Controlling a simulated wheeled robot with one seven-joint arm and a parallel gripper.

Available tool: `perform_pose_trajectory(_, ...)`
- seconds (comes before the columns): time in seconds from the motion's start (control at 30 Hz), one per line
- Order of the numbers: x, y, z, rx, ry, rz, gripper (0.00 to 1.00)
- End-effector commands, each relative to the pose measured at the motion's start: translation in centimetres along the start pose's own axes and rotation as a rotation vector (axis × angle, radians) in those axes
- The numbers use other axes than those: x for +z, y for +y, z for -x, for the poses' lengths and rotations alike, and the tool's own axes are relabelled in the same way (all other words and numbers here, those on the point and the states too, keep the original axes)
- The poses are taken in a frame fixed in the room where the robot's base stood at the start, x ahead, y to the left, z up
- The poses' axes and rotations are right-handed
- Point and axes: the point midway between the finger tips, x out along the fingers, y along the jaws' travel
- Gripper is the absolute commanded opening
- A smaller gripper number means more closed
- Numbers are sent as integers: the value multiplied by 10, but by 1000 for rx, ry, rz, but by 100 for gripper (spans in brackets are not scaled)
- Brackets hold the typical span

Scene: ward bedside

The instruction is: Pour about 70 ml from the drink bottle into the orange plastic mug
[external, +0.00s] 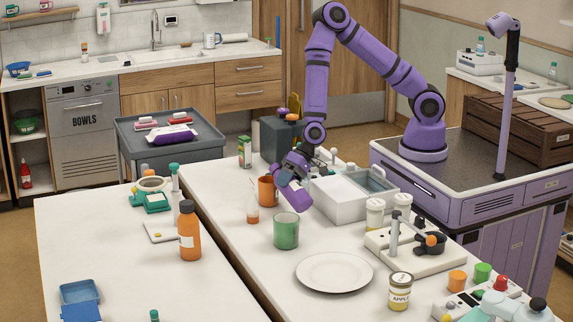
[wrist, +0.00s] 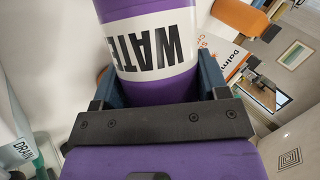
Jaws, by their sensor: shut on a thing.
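My gripper (external: 292,172) is shut on a purple bottle (external: 295,198) with a white label, held over the right-hand table. In the wrist view the bottle (wrist: 150,8) fills the top middle between the fingers, and its label reads "WATE", upside down. The bottle looks tilted; its mouth and any liquid are hidden. The orange mug (external: 266,191) stands on the table just left of the bottle in the external view. I cannot tell whether bottle and mug touch.
A white box-like basin (external: 345,190) is close right. A carton (external: 244,152) stands behind. A white plate (external: 334,272) lies nearer; an orange bottle (external: 189,232) stands on the left table.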

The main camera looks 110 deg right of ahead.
Motion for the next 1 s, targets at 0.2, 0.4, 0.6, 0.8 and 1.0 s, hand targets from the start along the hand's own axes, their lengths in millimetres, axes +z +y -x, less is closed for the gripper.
perform_pose_trajectory(0.2, 0, 1, -1, -37, -100, -99, 35)
perform_pose_trajectory(0.4, -4, -1, 3, -68, -176, -168, 35)
perform_pose_trajectory(0.6, -8, -3, 7, -86, -225, -211, 35)
perform_pose_trajectory(0.8, -10, -5, 10, -98, -254, -237, 35)
perform_pose_trajectory(1.0, -10, -6, 11, -104, -273, -254, 35)
